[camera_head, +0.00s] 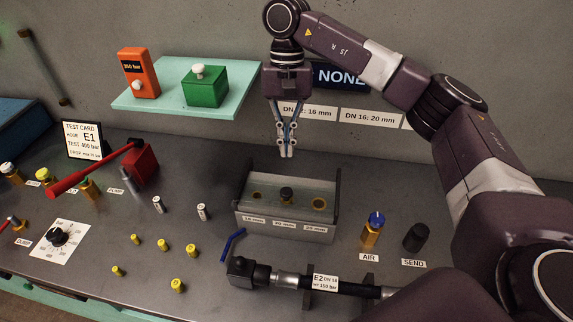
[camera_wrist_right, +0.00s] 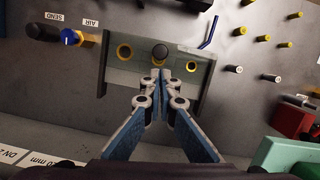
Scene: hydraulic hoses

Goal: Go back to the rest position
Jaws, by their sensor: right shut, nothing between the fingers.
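My right gripper (camera_head: 287,154) hangs fingers-down above the far side of the clear gauge block (camera_head: 285,222) in the head view. It is shut and empty, and apart from the block. In the right wrist view the closed fingertips (camera_wrist_right: 160,75) show in front of the block (camera_wrist_right: 122,75). A dark plug (camera_head: 287,194) sits in the block's middle hole, and the two outer holes show brass rings. My right arm reaches in from the right side of the head view. My left gripper is not in view.
A hose marked E2 (camera_head: 340,286) lies in clamps at the front. A blue-topped AIR valve (camera_head: 373,228) and a black SEND knob (camera_head: 416,237) stand right of the block. A teal shelf (camera_head: 160,106) holds an orange box (camera_head: 138,74) and a green box (camera_head: 205,87). A red lever (camera_head: 95,170) stands left.

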